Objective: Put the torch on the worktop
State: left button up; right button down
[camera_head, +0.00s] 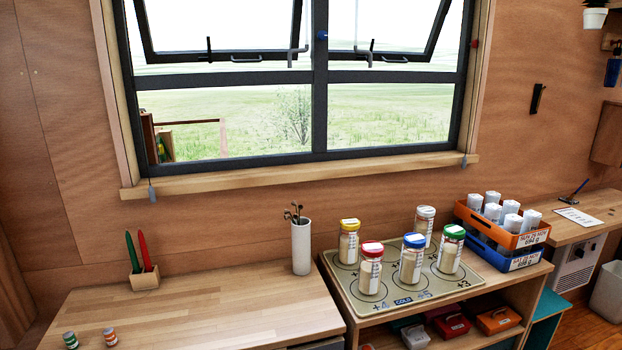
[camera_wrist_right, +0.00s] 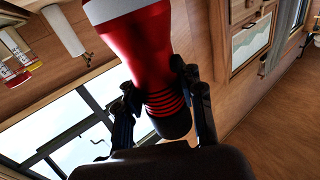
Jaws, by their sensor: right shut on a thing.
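The torch (camera_wrist_right: 140,45) shows large in the right wrist view. It is red with a pale band at the top edge of the picture, dark rings and a dark rounded end. My right gripper (camera_wrist_right: 163,100) is shut on it, a finger on each side near the ringed part. The torch's other end is cut off by the frame. The worktop (camera_head: 205,305) is pale wood, below the window at the lower left of the head view. Neither the torch nor my grippers show in the head view.
On the worktop stand a pen holder (camera_head: 145,280), a white cylinder (camera_head: 301,248) with thin rods and two small jars (camera_head: 110,336); its middle is clear. To the right, a mat (camera_head: 350,297) carries several capped jars, beside stacked crates (camera_head: 505,238) of white-topped containers.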

jog(key=shift+s+d, duration=0.25)
jog(key=shift+d, duration=0.1)
jog(key=shift+w+f+m+t+h, duration=0.1)
jog(key=shift+f+m+t+h, duration=0.05)
jog(key=shift+m+t+h, duration=0.4)
jog(key=shift+d+t+h, duration=0.15)
jog(key=shift+t+h, duration=0.1)
jog(key=s+d+m+t+h, duration=0.2)
jog(key=s+d+m+h, duration=0.1)
jog(key=d+h, duration=0.3)
jog(key=s+d+f+m+t+h, duration=0.1)
jog(key=s+d+m+t+h, duration=0.1)
jog(key=s+d+m+h, duration=0.2)
jog(key=d+m+h, duration=0.2)
jog(key=d, duration=0.1)
jog(key=shift+s+f+t, duration=0.15)
jog(key=shift+f+t, duration=0.05)
jog(key=shift+t, duration=0.2)
jog(key=shift+a, duration=0.1)
jog(key=w+a+r+n+g+y, duration=0.3)
jog(key=a+n+g+y, duration=0.4)
jog(key=n+y, duration=0.4)
jog(key=shift+w+a+r+y, duration=0.15)
jog(key=shift+w+a+y, duration=0.65)
jog(key=shift+y, duration=0.8)
